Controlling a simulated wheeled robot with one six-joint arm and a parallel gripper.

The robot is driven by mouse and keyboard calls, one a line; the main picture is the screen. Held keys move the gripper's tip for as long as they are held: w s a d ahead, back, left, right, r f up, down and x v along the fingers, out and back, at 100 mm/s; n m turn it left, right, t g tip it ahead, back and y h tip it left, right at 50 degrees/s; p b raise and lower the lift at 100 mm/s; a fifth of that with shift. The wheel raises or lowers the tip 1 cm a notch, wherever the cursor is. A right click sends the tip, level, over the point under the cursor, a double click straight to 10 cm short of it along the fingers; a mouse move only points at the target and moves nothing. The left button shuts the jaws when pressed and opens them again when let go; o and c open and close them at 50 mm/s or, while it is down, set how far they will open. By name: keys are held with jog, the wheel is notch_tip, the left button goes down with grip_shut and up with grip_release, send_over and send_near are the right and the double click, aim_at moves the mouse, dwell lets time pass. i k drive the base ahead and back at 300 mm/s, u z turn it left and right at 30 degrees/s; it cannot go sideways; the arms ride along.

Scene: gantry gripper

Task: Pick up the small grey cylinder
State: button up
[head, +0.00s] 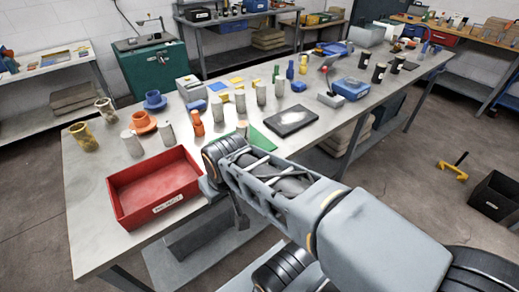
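Several grey cylinders stand upright in a slanting row on the long grey table (89,235). They include one at the left (132,143), one in the middle (217,109) and one further right (261,93). A short pale cylinder (242,129) stands close behind my arm's end, partly hidden. Which one is the smallest I cannot tell for sure. My gripper (222,160) is at the table's front edge, right of the red bin, apart from the row. Its fingers are not clear, and I see nothing held.
A red open bin (153,189) stands at the front left. An orange flanged part (143,123), orange cylinder (197,123), blue flanged part (155,101) and yellowish cylinders (83,137) surround the row. A black tray (291,121) and green sheet (262,140) lie to the right.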

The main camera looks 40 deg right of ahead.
aim_at(242, 125)
jog(key=u, duration=0.2)
jog(key=k, duration=0.35)
jog(key=z, duration=0.9)
jog(key=i, duration=0.85)
jog(key=u, duration=0.2)
jog(key=k, duration=0.3)
jog(key=u, duration=3.3)
jog(key=k, duration=1)
jog(key=z, duration=0.85)
